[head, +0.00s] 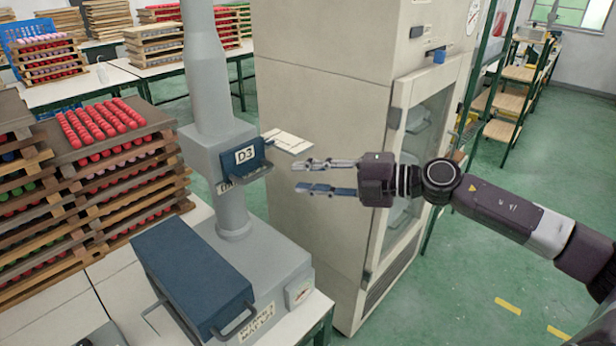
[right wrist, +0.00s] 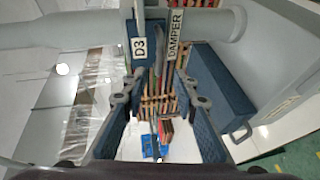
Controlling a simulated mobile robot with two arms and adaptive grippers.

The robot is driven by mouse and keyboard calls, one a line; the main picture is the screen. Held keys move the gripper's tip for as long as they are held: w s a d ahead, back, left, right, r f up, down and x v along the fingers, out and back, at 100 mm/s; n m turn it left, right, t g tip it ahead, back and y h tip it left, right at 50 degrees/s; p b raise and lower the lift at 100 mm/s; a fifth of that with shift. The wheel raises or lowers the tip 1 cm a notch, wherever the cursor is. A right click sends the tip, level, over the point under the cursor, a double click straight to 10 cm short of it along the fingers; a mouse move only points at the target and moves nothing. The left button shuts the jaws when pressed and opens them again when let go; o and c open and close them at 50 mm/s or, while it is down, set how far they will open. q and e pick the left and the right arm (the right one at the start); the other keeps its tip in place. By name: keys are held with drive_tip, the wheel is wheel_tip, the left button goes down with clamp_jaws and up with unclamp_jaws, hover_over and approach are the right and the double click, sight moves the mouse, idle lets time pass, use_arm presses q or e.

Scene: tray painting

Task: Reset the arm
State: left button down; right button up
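My right gripper (head: 297,176) reaches in from the right, fingers pointing left, apart and empty. In the right wrist view its two fingers (right wrist: 158,92) are spread, with nothing held between them. A blue damper block labelled D3 (head: 246,160) is on the grey column, left of the fingertips and apart from them. In the right wrist view the D3 label (right wrist: 139,48) and the DAMPER label (right wrist: 175,34) show beyond the fingers. My left gripper is in neither view.
A grey machine (head: 275,268) with a dark blue box (head: 190,272) stands on a white table. A beige cabinet (head: 315,110) stands behind my right gripper. Stacked wooden trays of red balls (head: 100,122) are at left. Green floor (head: 480,250) is open at right.

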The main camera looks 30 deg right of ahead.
idle(0.4)
